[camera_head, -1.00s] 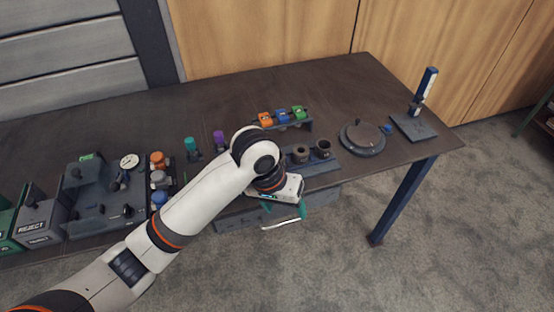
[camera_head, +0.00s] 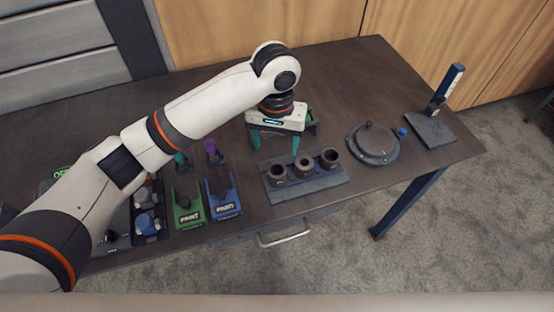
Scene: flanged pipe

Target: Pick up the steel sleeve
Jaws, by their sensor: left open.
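Three short, dark, hollow sleeves stand upright in a row on a grey-blue tray (camera_head: 312,187) at the table's front: a left one (camera_head: 277,175), a middle one (camera_head: 304,168) and a right one (camera_head: 329,159). I cannot tell from their look which is the steel sleeve. My left gripper (camera_head: 276,145) is open and empty, fingers pointing down, just behind the left and middle sleeves in the picture and apart from them. Its arm comes in from the left. My right gripper is not in view.
Green (camera_head: 188,208) and blue (camera_head: 223,198) paint-labelled holders stand left of the tray. A round grey lidded plate (camera_head: 374,144) and a stand with a blue-topped post (camera_head: 432,128) are to the right.

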